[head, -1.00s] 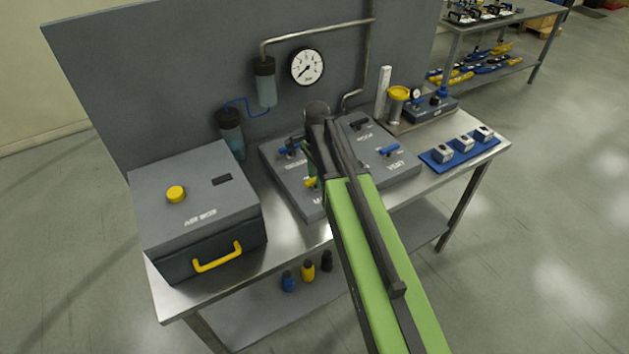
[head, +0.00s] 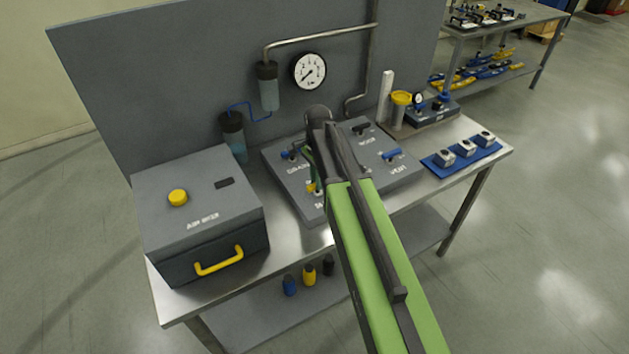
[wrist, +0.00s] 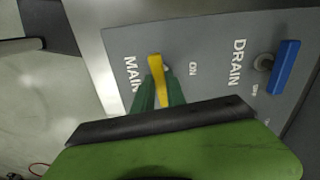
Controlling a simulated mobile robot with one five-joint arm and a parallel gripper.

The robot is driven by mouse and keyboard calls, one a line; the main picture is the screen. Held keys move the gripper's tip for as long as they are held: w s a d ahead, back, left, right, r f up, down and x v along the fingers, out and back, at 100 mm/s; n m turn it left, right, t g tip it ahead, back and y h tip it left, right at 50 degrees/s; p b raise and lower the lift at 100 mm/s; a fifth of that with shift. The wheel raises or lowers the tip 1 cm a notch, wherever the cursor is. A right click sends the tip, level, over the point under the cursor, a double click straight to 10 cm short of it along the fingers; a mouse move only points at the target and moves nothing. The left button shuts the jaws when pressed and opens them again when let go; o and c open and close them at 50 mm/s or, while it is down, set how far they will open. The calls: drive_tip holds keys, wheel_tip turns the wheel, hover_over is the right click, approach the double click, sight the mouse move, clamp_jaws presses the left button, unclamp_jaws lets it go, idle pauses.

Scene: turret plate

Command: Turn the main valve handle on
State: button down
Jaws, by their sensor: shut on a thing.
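The yellow main valve handle (wrist: 156,70) stands on the grey panel beside the "MAIN" label in the wrist view, with "ON" printed to its right. My gripper (wrist: 160,88) is shut on it, a green finger on each side of the handle. In the head view, a small yellow part of the handle (head: 310,187) shows beside my gripper (head: 315,181); my arm hides much of that area. The handle's base is partly hidden by the fingers.
The blue drain handle (wrist: 285,66) is to the right on the same panel (wrist: 215,35). A grey box (head: 205,205) stands left, and a blue mat (head: 440,168) with small blocks lies right.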

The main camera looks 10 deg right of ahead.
drive_tip(key=n, duration=0.4)
drive_tip(key=shift+d, duration=0.25)
drive_tip(key=n, duration=0.4)
drive_tip(key=shift+n, duration=0.4)
drive_tip(key=n, duration=0.4)
drive_tip(key=shift+w+n, duration=0.1)
drive_tip(key=shift+n, duration=2)
drive_tip(key=c, duration=1.4)
unclamp_jaws()
drive_tip(key=shift+a, duration=0.1)
drive_tip(key=shift+o, duration=0.2)
